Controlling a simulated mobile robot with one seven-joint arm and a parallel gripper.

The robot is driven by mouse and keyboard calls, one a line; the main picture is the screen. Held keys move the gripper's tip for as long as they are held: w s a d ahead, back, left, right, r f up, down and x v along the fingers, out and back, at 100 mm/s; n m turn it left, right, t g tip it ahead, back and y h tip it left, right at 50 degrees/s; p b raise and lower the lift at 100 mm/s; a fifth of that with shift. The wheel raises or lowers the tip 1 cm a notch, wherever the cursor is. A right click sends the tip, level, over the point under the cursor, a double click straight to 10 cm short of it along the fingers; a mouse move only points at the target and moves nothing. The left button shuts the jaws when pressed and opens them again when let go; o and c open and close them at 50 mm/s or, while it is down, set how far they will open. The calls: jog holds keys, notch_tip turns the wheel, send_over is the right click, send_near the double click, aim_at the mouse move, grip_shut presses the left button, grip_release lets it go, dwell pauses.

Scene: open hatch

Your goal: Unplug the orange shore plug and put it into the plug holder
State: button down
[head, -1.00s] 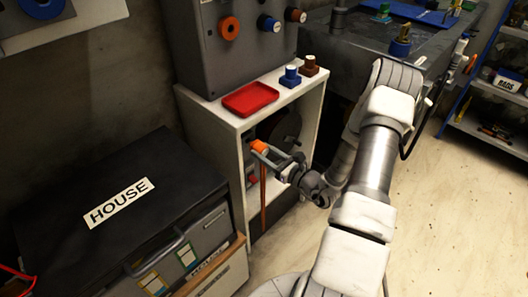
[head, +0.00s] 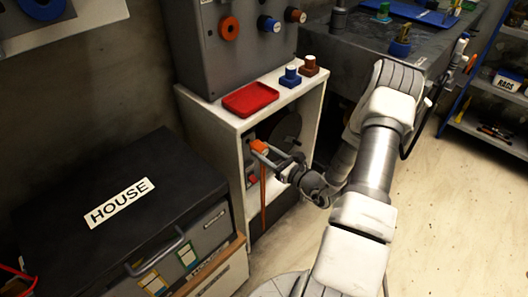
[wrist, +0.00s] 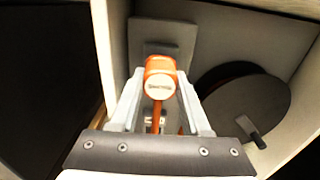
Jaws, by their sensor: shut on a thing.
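The orange shore plug (head: 259,146) is inside the open white cabinet, with its orange cable hanging down. My gripper (head: 264,153) reaches in from the right and is shut on the plug. In the wrist view the plug (wrist: 160,78) sits between the two pale fingers of my gripper (wrist: 160,90), its round labelled end towards the camera. A grey plate (wrist: 163,38) is behind it; I cannot tell whether the plug touches it. I cannot tell for sure which thing is the plug holder. An orange ring (head: 229,28) is on the grey panel above.
The cabinet (head: 228,122) has side walls close around my gripper. A dark round disc (wrist: 243,105) is to the right inside. A red tray (head: 250,99), a blue plug-like piece (head: 290,76) and a brown one (head: 309,66) are on top. A black HOUSE box (head: 110,190) stands left.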

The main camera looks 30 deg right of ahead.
jog(key=shift+x, duration=1.4)
jog(key=shift+c, duration=1.4)
grip_release()
jog(key=p+v, duration=0.3)
jog(key=v, duration=1.4)
jog(key=shift+s, duration=0.2)
